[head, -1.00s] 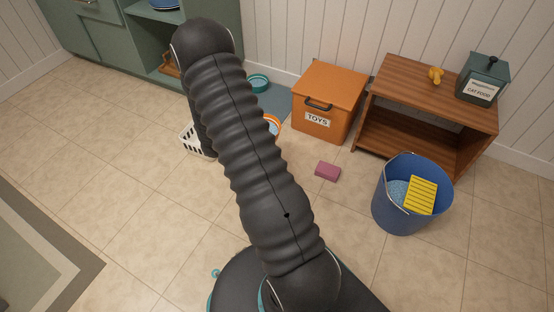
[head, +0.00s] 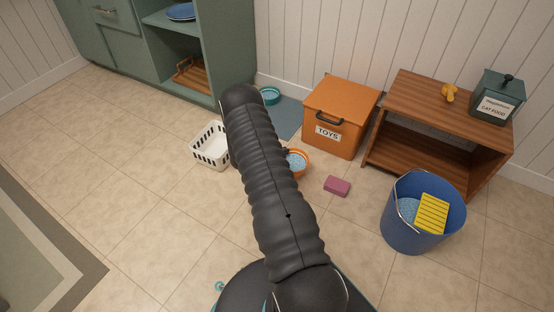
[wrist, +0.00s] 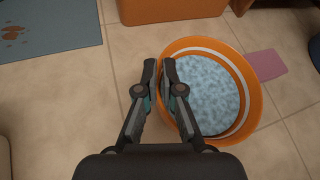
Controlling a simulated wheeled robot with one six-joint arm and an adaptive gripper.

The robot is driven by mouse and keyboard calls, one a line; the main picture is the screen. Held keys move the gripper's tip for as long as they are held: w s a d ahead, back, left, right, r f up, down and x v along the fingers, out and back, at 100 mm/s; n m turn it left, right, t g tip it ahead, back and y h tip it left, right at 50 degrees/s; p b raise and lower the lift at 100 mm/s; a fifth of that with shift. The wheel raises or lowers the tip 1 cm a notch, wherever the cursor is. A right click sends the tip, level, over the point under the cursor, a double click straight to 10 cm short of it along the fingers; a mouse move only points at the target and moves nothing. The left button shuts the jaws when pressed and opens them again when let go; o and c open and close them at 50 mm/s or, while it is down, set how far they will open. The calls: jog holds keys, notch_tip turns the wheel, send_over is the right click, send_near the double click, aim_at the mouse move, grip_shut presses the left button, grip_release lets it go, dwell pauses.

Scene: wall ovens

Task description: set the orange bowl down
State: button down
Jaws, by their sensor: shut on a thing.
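The orange bowl (wrist: 254,88) has a white band inside and holds pale blue mottled contents. My gripper (wrist: 160,68) is shut on its left rim in the wrist view. The bowl looks about level. In the head view the bowl (head: 304,159) shows just right of my arm, low over the tiled floor; I cannot tell whether its base touches the tiles. My arm hides its left part and most of the gripper there.
A white basket (head: 209,148) stands left of my arm. An orange toy box (head: 340,108), a pink block (head: 337,186), a blue bucket (head: 415,235) and a wooden shelf (head: 435,105) are to the right. A grey-blue mat (head: 285,118) lies behind.

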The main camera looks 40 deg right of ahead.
jog(key=w+f, duration=0.2)
jog(key=w, duration=0.1)
jog(key=shift+w+a+f, duration=0.1)
jog(key=shift+w+a, duration=0.1)
jog(key=shift+w, duration=0.05)
jog(key=shift+f+b, duration=0.6)
jog(key=shift+f, duration=1.4)
jog(key=c, duration=1.3)
grip_release()
